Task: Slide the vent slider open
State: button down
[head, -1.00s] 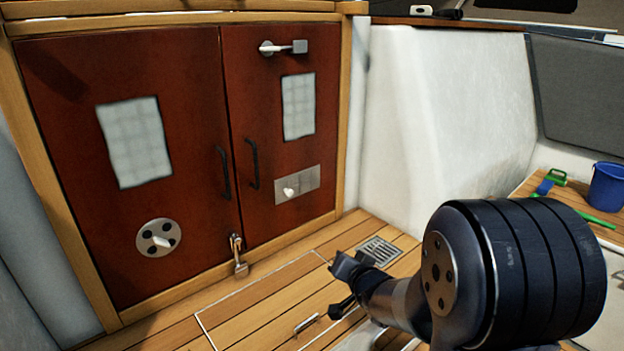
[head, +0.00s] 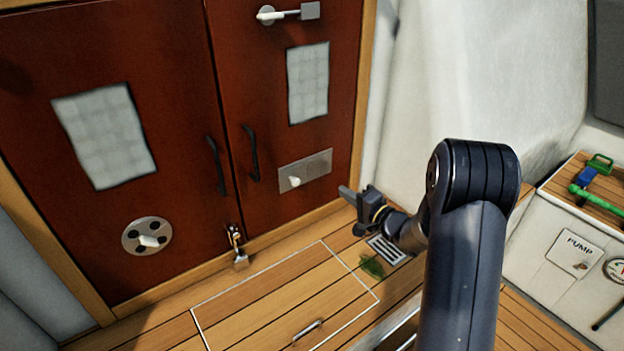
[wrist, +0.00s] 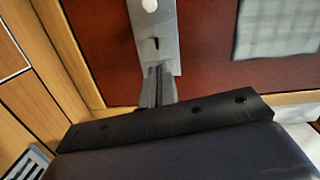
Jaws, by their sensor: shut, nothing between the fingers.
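The vent slider is a flat metal plate (head: 318,164) with a white knob (head: 294,181), low on the right red-brown door. The knob sits toward the left end of the plate. In the wrist view the plate (wrist: 165,22) runs up from my fingertips, with a dark slot and the white knob (wrist: 149,5) at the top edge. My gripper (head: 347,194) is to the right of the plate and a little below it. Its fingers (wrist: 157,75) are shut and empty, overlapping the plate's near end in the wrist view; I cannot tell if they touch.
A round vent (head: 147,236) is on the left door. Black handles (head: 251,153), a latch (head: 288,13) and a small padlock-like fitting (head: 238,248) are nearby. A floor drain (head: 386,249) and green clump (head: 372,266) lie below my gripper.

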aim_at(295, 183)
jog(key=x, duration=1)
jog(key=shift+a+b, duration=0.1)
jog(key=shift+b, duration=0.2)
jog(key=a, duration=0.1)
jog(key=s+a, duration=0.1)
jog(key=a, duration=0.1)
jog(key=shift+s+f, duration=0.2)
jog(key=shift+f, duration=0.1)
jog(key=shift+s+a, duration=0.1)
jog(key=shift+a, duration=0.1)
jog(key=shift+a, duration=0.1)
jog(key=s+a, duration=0.1)
jog(key=a, duration=0.1)
jog(key=shift+s+a+b, duration=0.25)
jog(key=shift+s+b, duration=0.05)
jog(key=shift+s, duration=0.1)
jog(key=shift+d, duration=0.1)
